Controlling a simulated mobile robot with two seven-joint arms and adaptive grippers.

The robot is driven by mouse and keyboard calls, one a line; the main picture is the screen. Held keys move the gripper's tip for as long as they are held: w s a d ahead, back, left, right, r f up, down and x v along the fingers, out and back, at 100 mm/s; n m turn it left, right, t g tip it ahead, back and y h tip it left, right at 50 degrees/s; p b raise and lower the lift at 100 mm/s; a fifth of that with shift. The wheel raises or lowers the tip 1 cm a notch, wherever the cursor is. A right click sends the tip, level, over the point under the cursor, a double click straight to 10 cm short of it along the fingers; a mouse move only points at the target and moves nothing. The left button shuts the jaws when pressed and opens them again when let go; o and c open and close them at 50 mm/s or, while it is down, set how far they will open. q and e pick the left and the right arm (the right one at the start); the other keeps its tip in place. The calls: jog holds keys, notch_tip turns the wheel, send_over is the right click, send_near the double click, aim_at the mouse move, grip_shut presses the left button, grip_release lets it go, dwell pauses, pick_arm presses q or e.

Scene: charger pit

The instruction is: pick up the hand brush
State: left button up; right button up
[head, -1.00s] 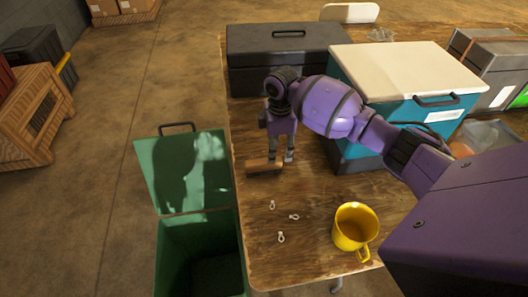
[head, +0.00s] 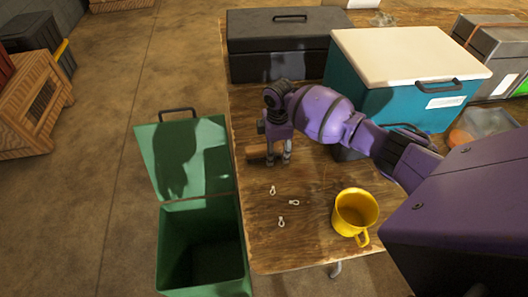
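The hand brush (head: 256,152) lies on the wooden table near its left edge, and only its brown left part shows. My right gripper (head: 279,160) reaches in from the right and points down at the right part of the brush. Its two fingers look apart, one on the brush's side and one to the right. The gripper hides the rest of the brush, so I cannot tell whether the fingers touch it. My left gripper is not in view.
A yellow mug (head: 354,213) and several small pale clips (head: 293,203) lie toward the front of the table (head: 300,245). A black toolbox (head: 285,50) and a teal cooler (head: 400,98) stand behind. An open green bin (head: 200,285) stands on the floor at left.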

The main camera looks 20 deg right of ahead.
jog(key=c, duration=1.1)
grip_shut()
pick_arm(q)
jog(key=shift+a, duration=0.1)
pick_arm(e)
jog(key=shift+r, duration=0.15)
